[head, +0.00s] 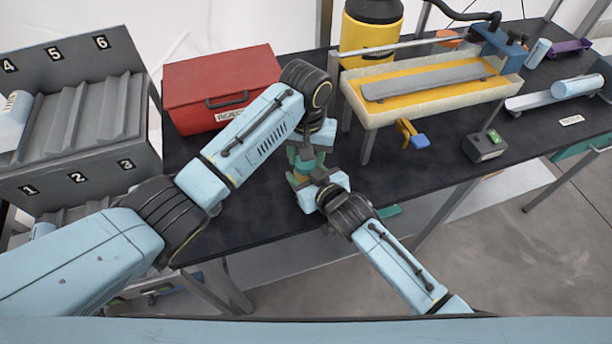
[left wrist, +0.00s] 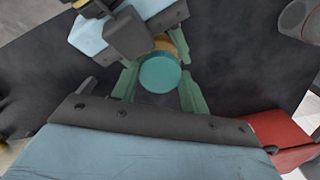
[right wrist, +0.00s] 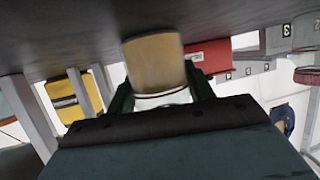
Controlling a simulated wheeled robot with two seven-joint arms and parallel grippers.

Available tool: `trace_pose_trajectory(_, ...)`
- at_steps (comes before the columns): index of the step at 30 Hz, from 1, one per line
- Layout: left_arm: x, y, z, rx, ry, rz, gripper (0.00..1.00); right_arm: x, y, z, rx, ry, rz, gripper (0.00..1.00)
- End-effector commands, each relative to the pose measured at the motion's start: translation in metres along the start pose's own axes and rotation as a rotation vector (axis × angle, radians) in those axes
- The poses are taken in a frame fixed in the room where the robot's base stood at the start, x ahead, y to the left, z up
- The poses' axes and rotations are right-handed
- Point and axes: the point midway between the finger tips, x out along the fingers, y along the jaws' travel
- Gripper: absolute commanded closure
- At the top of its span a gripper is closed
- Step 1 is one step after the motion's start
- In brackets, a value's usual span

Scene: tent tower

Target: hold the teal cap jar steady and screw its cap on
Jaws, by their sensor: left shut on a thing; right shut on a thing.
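The teal cap (left wrist: 160,74) shows from above in the left wrist view, between the two green fingers of my left gripper (left wrist: 159,88), which is shut on it. The tan jar body (right wrist: 156,62) shows in the right wrist view, with a white band near the fingers of my right gripper (right wrist: 162,95), which is shut on the jar. In the head view my left gripper (head: 305,158) is directly above my right gripper (head: 304,178). A bit of orange jar (head: 300,176) shows between them. The cap's seating is hidden.
The black table (head: 240,205) has free room left of the grippers. A red box (head: 220,85) stands behind my left arm. A grey numbered rack (head: 80,110) is at left. A yellow-lined tray (head: 430,90) on legs and a green-button box (head: 486,146) are at right.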

Motion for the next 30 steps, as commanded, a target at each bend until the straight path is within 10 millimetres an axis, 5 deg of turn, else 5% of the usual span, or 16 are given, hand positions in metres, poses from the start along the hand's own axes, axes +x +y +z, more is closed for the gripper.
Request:
trace_pose_trajectory(1,0.0,0.0,0.0,-0.001,0.0,0.0,0.83,0.0,0.0,0.001,0.001,-0.001,0.0,1.0)
trace_pose_trajectory(2,0.0,0.0,0.0,-0.001,0.0,0.0,0.53,0.0,0.0,0.001,0.001,-0.001,0.0,1.0)
trace_pose_trajectory(6,0.0,0.0,0.0,-0.002,0.0,0.0,0.35,0.0,0.0,0.001,0.001,-0.001,0.0,1.0)
trace_pose_trajectory(14,-0.001,0.0,0.0,-0.002,0.0,0.0,0.34,0.0,0.0,0.001,0.001,-0.001,0.0,1.0)
trace_pose_trajectory(24,-0.039,0.001,0.0,-0.002,0.001,0.001,0.34,0.0,0.0,0.001,0.001,-0.001,0.0,1.0)
trace_pose_trajectory(30,-0.046,0.0,0.0,-0.002,0.0,0.0,0.34,0.0,0.0,0.001,0.0,-0.001,0.0,1.0)
